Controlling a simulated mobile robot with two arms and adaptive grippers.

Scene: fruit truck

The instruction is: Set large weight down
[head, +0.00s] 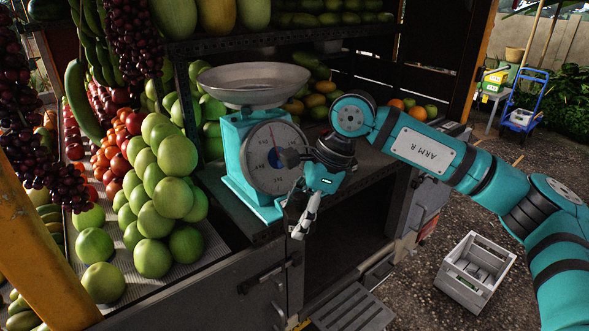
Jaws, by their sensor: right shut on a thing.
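My right gripper (303,212) hangs at the end of the teal right arm, in front of the scale, with its pale fingers pointing down. It is shut on the large weight, which is mostly hidden or hard to make out. A small dark grey piece (288,158) shows beside the gripper against the dial; I cannot tell whether it is part of the weight. The teal scale (238,150) stands on the stall counter with its round white dial facing me. Its metal pan (253,82) looks empty. My left gripper is not in view.
Green round fruit (165,190) is piled left of the scale. Shelves of fruit and melons stand behind it. The dark counter (365,168) has bare room right of the scale. A grey crate (476,272) stands on the ground at right, and a blue hand truck (527,100) farther back.

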